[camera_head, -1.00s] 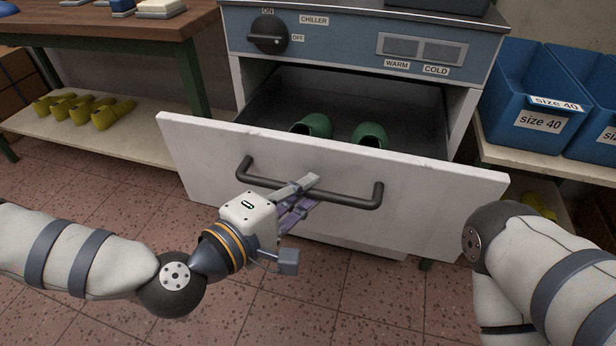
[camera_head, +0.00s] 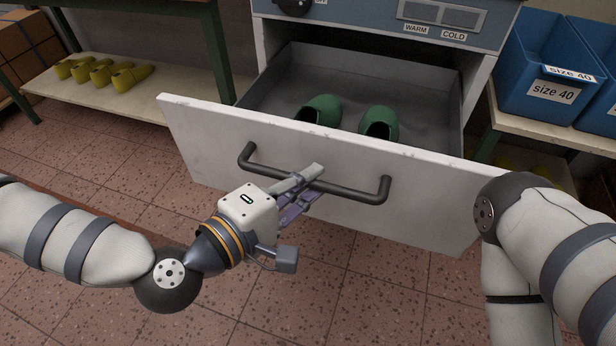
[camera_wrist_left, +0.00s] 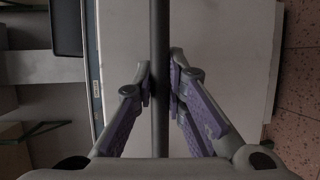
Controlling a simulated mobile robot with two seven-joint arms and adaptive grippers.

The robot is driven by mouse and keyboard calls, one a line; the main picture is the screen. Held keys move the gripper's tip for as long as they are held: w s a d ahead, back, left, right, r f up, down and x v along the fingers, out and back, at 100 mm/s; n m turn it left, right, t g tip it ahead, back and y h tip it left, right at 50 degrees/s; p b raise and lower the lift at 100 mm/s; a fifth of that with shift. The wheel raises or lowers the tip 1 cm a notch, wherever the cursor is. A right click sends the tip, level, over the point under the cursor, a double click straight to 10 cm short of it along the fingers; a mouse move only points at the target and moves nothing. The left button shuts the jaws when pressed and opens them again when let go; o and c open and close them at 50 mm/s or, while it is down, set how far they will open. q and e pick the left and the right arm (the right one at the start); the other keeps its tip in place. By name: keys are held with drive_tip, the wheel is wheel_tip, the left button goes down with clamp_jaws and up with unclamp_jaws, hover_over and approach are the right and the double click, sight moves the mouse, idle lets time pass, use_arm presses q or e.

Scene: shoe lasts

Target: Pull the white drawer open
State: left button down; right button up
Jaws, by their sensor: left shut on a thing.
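The white drawer (camera_head: 420,208) stands open in the head view, its front out from the blue-grey cabinet and its grey inside showing. A dark bar handle (camera_head: 350,191) runs across the drawer front. My left gripper (camera_head: 306,184) is shut on the middle of this handle. In the left wrist view the handle (camera_wrist_left: 159,60) passes between the purple-padded fingers of the left gripper (camera_wrist_left: 160,88). Two green shoe lasts (camera_head: 379,122) lie inside the drawer. My right arm shows at the right edge, but its gripper is out of view.
The cabinet (camera_head: 370,14) has a knob and WARM and COLD labels. Blue bins (camera_head: 545,70) marked size 40 stand on a shelf at right. Yellow lasts (camera_head: 105,72) lie on a low shelf at left. Tiled floor is open in front of the drawer.

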use_arm(q)
drive_tip(key=c, duration=1.6)
unclamp_jaws()
drive_tip(key=v, duration=0.7)
drive_tip(key=shift+s+a, duration=0.2)
drive_tip(key=shift+r, duration=0.1)
